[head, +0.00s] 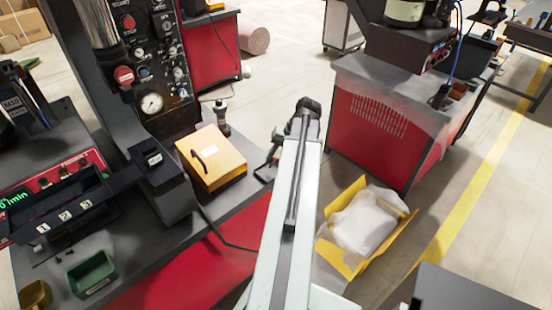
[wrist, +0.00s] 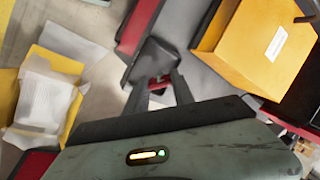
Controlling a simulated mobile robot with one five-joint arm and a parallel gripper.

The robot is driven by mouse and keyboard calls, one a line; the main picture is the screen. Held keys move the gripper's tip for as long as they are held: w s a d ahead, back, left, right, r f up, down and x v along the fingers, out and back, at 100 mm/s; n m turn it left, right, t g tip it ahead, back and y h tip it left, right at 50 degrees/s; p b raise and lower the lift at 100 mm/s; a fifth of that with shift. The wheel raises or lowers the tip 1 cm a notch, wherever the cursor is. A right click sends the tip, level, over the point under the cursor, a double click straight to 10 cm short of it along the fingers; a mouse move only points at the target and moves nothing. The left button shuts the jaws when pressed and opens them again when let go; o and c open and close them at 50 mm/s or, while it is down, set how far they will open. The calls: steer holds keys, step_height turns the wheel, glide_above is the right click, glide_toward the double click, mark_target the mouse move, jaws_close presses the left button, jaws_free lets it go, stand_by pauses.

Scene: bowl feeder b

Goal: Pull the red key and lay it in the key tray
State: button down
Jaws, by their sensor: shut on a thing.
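My gripper (wrist: 160,85) shows in the wrist view with its two dark fingers closed on a small red piece (wrist: 159,80), which looks like the red key. Most of it is hidden by the fingers. A dark grey shape (wrist: 155,55) lies just behind the fingertips, and I cannot tell what it is. In the head view my arm reaches out past the bench edge, and the fingertips and key are too small to make out. A green tray (head: 92,273) sits at the front left of the bench; I cannot tell whether it is the key tray.
An orange box (head: 211,158) with a handle stands on the bench (head: 170,240), left of my arm. A dark rack numbered 1, 2, 3 (head: 62,212) and a small yellow bin (head: 36,293) are further left. A yellow carton (head: 330,248) with white wrapping lies on the floor.

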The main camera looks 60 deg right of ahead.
steer(key=shift+f+b, duration=0.3)
steer(key=shift+f, duration=0.4)
steer(key=shift+f+b, duration=0.6)
steer(key=shift+b, duration=0.05)
steer(key=c, duration=1)
jaws_free()
steer(key=shift+r, duration=0.1)
steer(key=p+v, duration=0.7)
steer(key=shift+r, duration=0.3)
steer(key=shift+s+d, duration=0.1)
